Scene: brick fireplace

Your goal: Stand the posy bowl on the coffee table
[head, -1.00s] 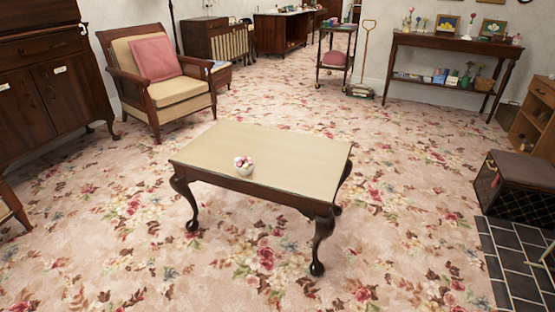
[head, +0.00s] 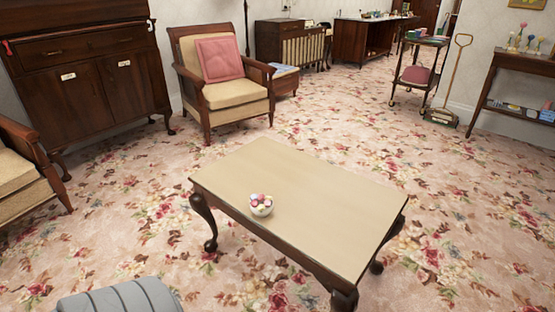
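The posy bowl (head: 261,205), a small white bowl with pink, white and yellow blooms, stands upright on the coffee table (head: 310,195). It is near the table's front left edge. The table has a pale top and dark curved legs. Neither gripper shows in the head view. A grey ribbed part of mine shows at the bottom left edge.
An armchair with a pink cushion (head: 219,59) stands behind the table. A dark cabinet (head: 85,75) and another armchair (head: 27,172) are at left. A carpet sweeper (head: 441,117) and a trolley (head: 419,73) stand at back right. Flowered carpet (head: 130,215) around the table is clear.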

